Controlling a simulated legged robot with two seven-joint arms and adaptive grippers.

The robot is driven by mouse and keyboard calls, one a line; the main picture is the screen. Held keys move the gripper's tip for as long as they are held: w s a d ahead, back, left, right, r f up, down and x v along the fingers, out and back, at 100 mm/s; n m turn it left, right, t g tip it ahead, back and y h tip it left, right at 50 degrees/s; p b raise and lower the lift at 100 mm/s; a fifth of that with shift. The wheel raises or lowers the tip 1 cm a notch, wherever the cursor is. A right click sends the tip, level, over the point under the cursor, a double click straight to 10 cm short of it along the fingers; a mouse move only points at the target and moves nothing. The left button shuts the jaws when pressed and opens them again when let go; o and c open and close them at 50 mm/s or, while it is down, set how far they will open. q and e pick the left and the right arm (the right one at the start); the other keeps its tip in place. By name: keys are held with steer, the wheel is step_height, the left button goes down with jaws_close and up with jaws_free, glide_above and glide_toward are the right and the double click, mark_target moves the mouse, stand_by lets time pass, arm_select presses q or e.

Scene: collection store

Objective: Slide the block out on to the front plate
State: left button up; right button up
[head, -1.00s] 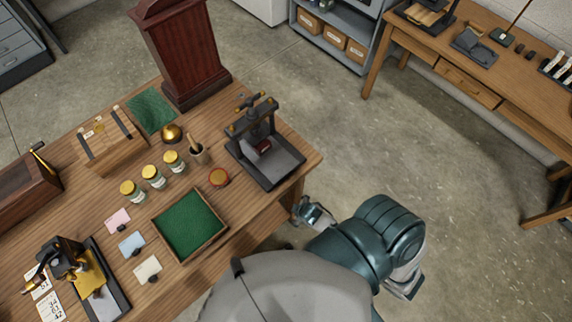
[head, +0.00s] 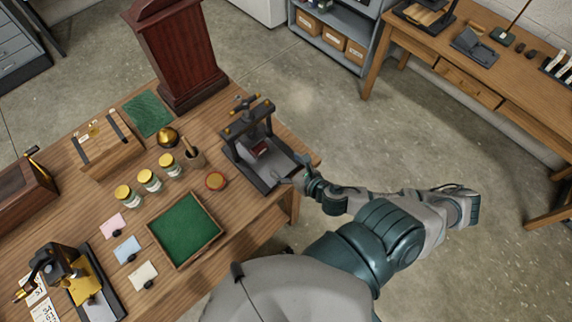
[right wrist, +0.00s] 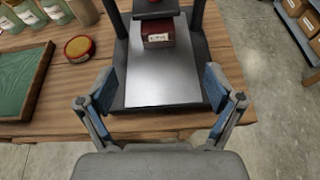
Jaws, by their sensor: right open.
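A small dark red block with a pale label (head: 260,148) sits in the black press (head: 247,118), on its grey bed. The block also shows in the right wrist view (right wrist: 158,38), at the top, under the raised part of the press. The smooth grey front plate (right wrist: 162,85) lies bare in front of it. My right gripper (right wrist: 160,92) is open and empty at the plate's near end, one finger on each side in the picture, short of the block. In the head view the right gripper (head: 297,180) is at the press's front corner. My left gripper is not in view.
The press stands near the table's right corner. A round red-rimmed tin (head: 216,181) and a green-lined tray (head: 184,229) lie to its left. Open floor lies right of the table.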

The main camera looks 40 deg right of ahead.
steer(key=shift+r+n, duration=0.1)
steer(key=shift+n, duration=0.3)
steer(key=shift+a, duration=0.1)
steer(key=shift+w, duration=0.3)
steer(key=x, duration=1.7)
steer(key=shift+s+a, duration=0.15)
steer(key=shift+a, duration=0.05)
steer(key=c, duration=1.3)
